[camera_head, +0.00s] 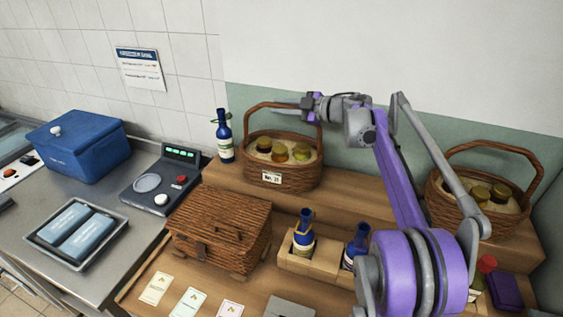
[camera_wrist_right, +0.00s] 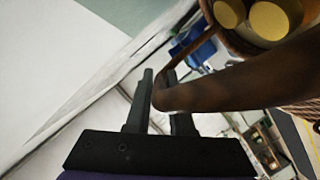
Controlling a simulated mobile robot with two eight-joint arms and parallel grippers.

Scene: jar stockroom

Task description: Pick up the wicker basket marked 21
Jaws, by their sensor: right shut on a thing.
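The wicker basket marked 21 (camera_head: 255,172) is on the upper wooden step against the wall in the head view, with a "No. 21" label (camera_head: 272,178) on its front and several lidded jars inside. Its tall arched handle (camera_head: 250,116) stands upright. My right gripper (camera_head: 292,106) is at the top of this handle. In the right wrist view the dark fingers (camera_wrist_right: 160,88) are shut on the brown handle (camera_wrist_right: 235,85), with gold jar lids (camera_wrist_right: 268,18) beyond. The basket seems to rest on the step; I cannot tell if there is a gap. My left gripper is not in view.
A blue-labelled bottle (camera_head: 225,138) stands close left of the basket. A second handled basket (camera_head: 455,218) with jars is at the right. A lidded wicker hamper (camera_head: 220,232) and a wooden bottle holder (camera_head: 300,265) are in front. A scale (camera_head: 160,182) and blue cooler (camera_head: 80,148) are left.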

